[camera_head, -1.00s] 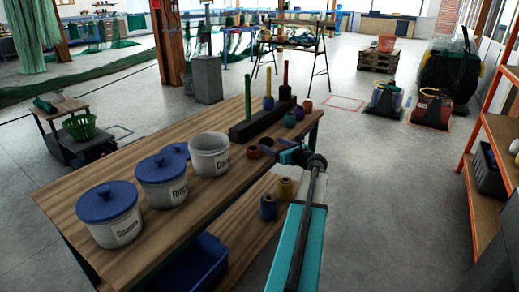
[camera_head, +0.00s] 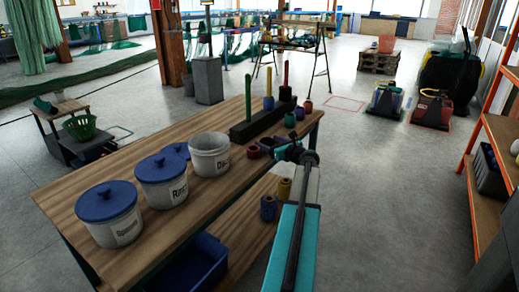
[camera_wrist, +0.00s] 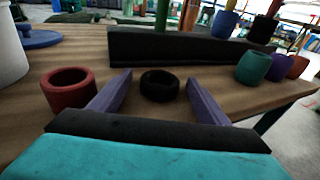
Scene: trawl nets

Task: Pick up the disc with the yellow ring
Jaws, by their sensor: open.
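My gripper (camera_wrist: 159,75) is open, with its two purple fingers spread just above the wooden table. In the head view my gripper (camera_head: 272,147) is over the table's right edge. A black ring-shaped piece (camera_wrist: 160,86) lies between and slightly beyond the fingers, apparently untouched. A dark red ring-shaped piece (camera_wrist: 70,90) stands left of the left finger; it also shows in the head view (camera_head: 253,152). I cannot make out a yellow ring on either piece. A yellow spool (camera_head: 284,188) stands on the lower shelf beside a blue spool (camera_head: 268,207).
A long black block (camera_wrist: 180,46) with upright pegs stands behind the black piece. Teal (camera_wrist: 253,66), purple (camera_wrist: 276,68) and red (camera_wrist: 298,67) pieces sit to the right. A white bucket (camera_head: 210,160) stands open left of the gripper, near blue-lidded buckets (camera_head: 162,185).

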